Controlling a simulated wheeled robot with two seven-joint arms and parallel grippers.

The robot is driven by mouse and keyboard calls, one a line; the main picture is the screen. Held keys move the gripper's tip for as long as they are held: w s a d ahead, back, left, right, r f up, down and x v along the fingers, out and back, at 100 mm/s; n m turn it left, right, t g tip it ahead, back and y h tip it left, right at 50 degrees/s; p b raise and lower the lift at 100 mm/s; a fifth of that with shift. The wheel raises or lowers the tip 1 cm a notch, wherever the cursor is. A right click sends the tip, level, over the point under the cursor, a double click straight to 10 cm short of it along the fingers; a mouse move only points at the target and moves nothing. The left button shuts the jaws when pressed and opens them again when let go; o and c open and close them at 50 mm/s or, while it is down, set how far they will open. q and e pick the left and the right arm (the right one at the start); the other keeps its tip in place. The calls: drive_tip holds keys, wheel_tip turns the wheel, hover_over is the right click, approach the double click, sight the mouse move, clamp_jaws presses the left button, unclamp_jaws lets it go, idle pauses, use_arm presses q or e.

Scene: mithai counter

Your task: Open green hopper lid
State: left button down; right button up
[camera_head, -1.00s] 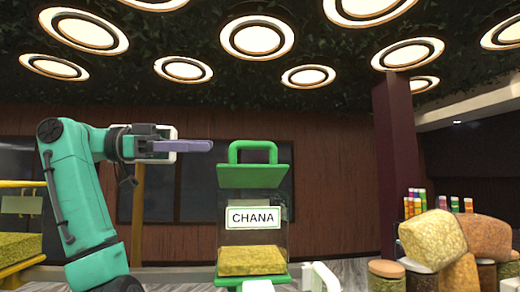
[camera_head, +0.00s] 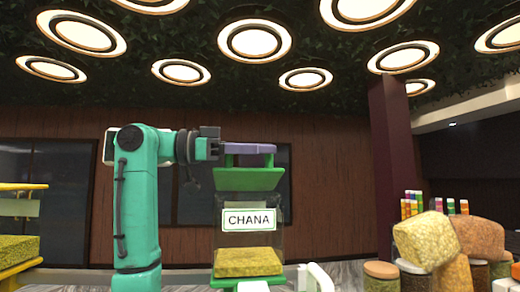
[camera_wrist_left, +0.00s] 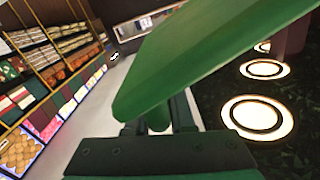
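The green hopper has a clear body (camera_head: 249,237) with a CHANA label and yellow-green contents. Its green lid (camera_head: 247,179) sits on top of the body; the lid also fills much of the left wrist view (camera_wrist_left: 205,55). The lid's handle (camera_head: 229,161) stands up from it, its top bar hidden behind my purple fingers. My left gripper (camera_head: 248,149) lies across the handle from the left. In the left wrist view a green handle part (camera_wrist_left: 159,118) shows between the dark fingers; whether they are closed on it is unclear. My right gripper is not clearly seen.
A yellow-framed hopper (camera_head: 18,238) stands at the left edge. Lidded jars (camera_head: 381,276) and large textured blocks (camera_head: 427,240) stand at the right. A white object (camera_head: 317,277) is at the bottom edge.

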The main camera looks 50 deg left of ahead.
idle(1.5)
use_arm(q)
drive_tip(key=shift+w+a+r+n, duration=0.15)
drive_tip(key=shift+a+r+n, duration=0.15)
drive_tip(key=shift+r, duration=0.15)
drive_tip(key=w+a+r+n, duration=0.1)
drive_tip(key=a+r+n, duration=0.1)
drive_tip(key=shift+w+r+n, duration=0.15)
drive_tip(key=shift+n, duration=0.15)
drive_tip(key=shift+w+a+r+n, duration=0.15)
drive_tip(key=shift+w+a+n, duration=0.25)
drive_tip(key=shift+n, duration=0.1)
drive_tip(key=c, duration=0.8)
unclamp_jaws()
drive_tip(key=shift+w+a, duration=0.1)
